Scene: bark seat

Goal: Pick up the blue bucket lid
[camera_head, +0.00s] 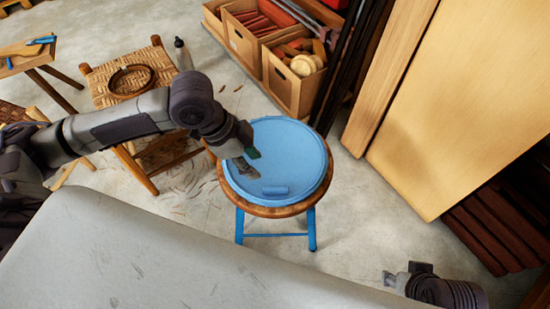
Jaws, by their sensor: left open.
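The blue bucket lid (290,150) is a round, rimmed disc lying flat on a round wooden stool (262,211) with blue legs, in the middle of the head view. A short blue bar (275,191) shows on the lid's near part. My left gripper (250,163) is open over the left part of the lid, fingers pointing down. The gripper hides some of the lid's left edge, and I cannot tell whether the fingertips touch it. My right gripper (394,278) is at the bottom right, away from the stool, and its fingers are too small to read.
A woven-seat stool (101,86) with a dark ring (131,80) stands at left, next to a bottle (182,54). Wooden crates (284,88) stand behind. Large wooden panels (465,100) lean at right. Floor between lid stool and panels is clear.

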